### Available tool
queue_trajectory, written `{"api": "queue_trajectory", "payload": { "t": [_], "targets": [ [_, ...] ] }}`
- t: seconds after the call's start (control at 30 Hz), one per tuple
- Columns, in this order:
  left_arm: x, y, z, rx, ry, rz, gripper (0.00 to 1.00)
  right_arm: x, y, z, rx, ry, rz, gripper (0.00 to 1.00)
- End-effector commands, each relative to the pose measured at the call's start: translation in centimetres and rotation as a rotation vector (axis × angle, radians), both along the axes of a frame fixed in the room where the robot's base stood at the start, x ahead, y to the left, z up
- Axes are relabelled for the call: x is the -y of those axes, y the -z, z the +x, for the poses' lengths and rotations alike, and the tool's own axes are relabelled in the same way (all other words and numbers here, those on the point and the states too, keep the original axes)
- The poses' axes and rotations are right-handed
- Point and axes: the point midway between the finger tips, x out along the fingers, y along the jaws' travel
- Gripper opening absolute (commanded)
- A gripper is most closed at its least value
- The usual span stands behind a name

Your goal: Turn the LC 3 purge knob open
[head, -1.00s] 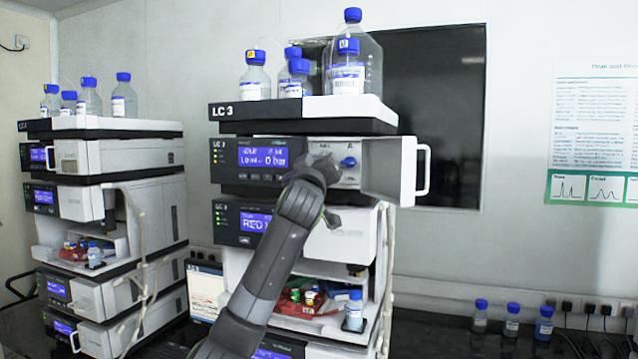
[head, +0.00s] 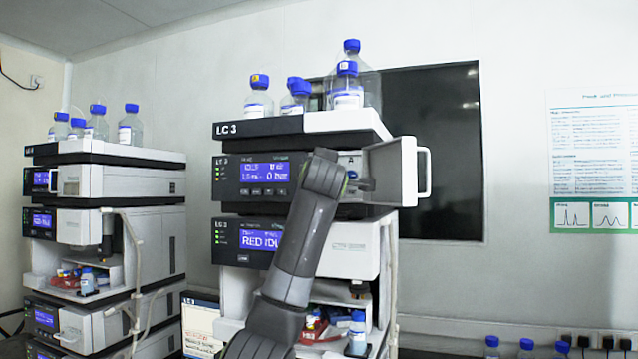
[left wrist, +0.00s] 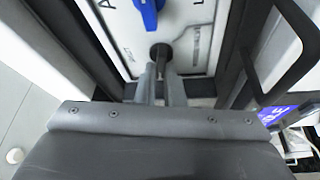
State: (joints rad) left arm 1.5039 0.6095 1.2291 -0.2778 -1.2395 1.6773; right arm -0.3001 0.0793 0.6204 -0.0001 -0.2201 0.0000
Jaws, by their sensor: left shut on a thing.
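The LC 3 stack (head: 252,128) stands in the middle of the head view. The front door (head: 392,172) of its pump module hangs open to the right. In the left wrist view, a small dark round knob (left wrist: 160,50) sits on the white panel (left wrist: 197,14) behind the door. A blue knob (left wrist: 149,12) is above it, with an "A" beside it. My left gripper (left wrist: 160,72) has its fingers around the dark knob and is shut on it. In the head view, my left gripper (head: 366,184) is at the door opening, and my arm hides much of the panel. The knob's label is unreadable.
Bottles (head: 258,97) stand on top of the stack. The open door's handle (head: 423,170) sticks out right of my gripper. Another stack (head: 105,185) stands at the left. Tubing (head: 388,265) hangs down the stack's right side. More bottles (head: 526,348) are at the lower right.

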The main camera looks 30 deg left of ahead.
Motion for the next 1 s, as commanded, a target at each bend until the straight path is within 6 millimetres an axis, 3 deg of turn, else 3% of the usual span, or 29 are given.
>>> {"api": "queue_trajectory", "payload": {
  "t": [0.3,0.87,0.9,1.0],
  "targets": [
    [0.05,0.11,0.05,0.029,0.002,-0.125,0.00,0.03,0.61,0.01,0.000,0.000,0.000,0.30],
    [0.05,0.11,0.07,0.035,0.003,-0.151,0.00,0.05,0.66,0.00,0.000,0.000,-0.001,0.30],
    [0.05,0.11,0.07,0.035,0.003,-0.151,0.12,0.05,0.66,0.00,0.000,0.000,-0.001,0.30],
    [0.04,0.10,0.06,0.035,0.003,-0.151,0.25,0.06,0.66,0.00,0.000,0.000,-0.001,0.30]
  ]
}}
